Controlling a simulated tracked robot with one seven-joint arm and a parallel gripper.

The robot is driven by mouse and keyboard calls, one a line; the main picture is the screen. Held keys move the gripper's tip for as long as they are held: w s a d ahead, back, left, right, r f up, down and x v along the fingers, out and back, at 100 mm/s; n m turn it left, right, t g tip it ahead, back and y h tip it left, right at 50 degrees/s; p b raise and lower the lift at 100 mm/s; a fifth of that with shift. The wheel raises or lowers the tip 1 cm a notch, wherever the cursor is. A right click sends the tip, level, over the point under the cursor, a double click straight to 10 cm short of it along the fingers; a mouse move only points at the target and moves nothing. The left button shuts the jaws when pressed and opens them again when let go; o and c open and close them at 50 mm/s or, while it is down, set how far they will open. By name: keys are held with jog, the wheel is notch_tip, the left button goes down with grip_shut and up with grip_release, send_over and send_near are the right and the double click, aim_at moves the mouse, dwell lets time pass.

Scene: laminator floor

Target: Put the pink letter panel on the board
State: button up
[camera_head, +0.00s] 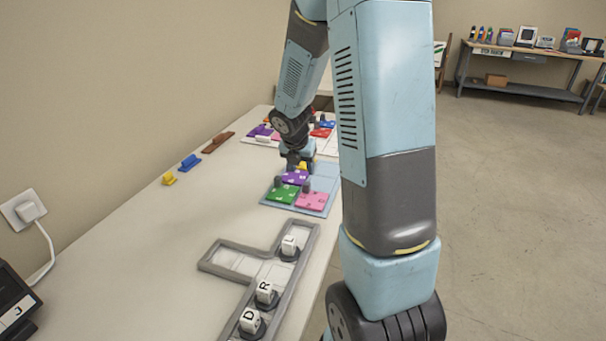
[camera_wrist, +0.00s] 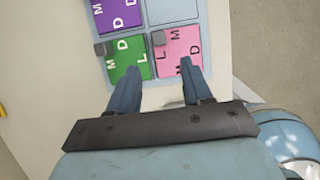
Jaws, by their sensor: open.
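A pink letter panel (camera_head: 312,201) with a dark grip knob lies in the near right cell of a light blue board (camera_head: 326,184). The light blue board (camera_wrist: 172,12) has a bare cell beyond the pink panel. My gripper (camera_wrist: 159,66) is open and empty, its fingers pointing toward the near edges of the green and pink panels. In the head view my gripper (camera_head: 298,163) is above the board's far part.
Farther back lies a white board (camera_head: 262,140) with several coloured panels, partly hidden by my arm. A grey tray (camera_head: 238,247) with white letter blocks (camera_head: 265,291) stands nearer. Yellow (camera_head: 169,179), blue (camera_head: 189,162) and brown (camera_head: 217,142) pieces lie along the wall.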

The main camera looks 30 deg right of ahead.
jog(key=s+a+r+m+t, duration=0.1)
jog(key=s+a+r+m, duration=0.1)
jog(key=s+r+m, duration=0.5)
jog(key=s+a+r+m, duration=0.35)
jog(key=r+m, duration=0.25)
jog(key=r, duration=0.2)
jog(key=s+a+r+m+y, duration=0.1)
jog(key=s+a+r+m, duration=0.1)
jog(key=s+m, duration=0.5)
jog(key=s+a+r+m+t+y, duration=0.1)
jog(key=s+a+r+m+y, duration=0.1)
jog(key=s+r+m, duration=0.3)
jog(key=s+a+m, duration=0.1)
jog(key=s+m, duration=0.1)
jog(key=s, duration=0.2)
jog(key=shift+s+a, duration=0.15)
jog(key=shift+a, duration=0.2)
jog(key=shift+r, duration=0.1)
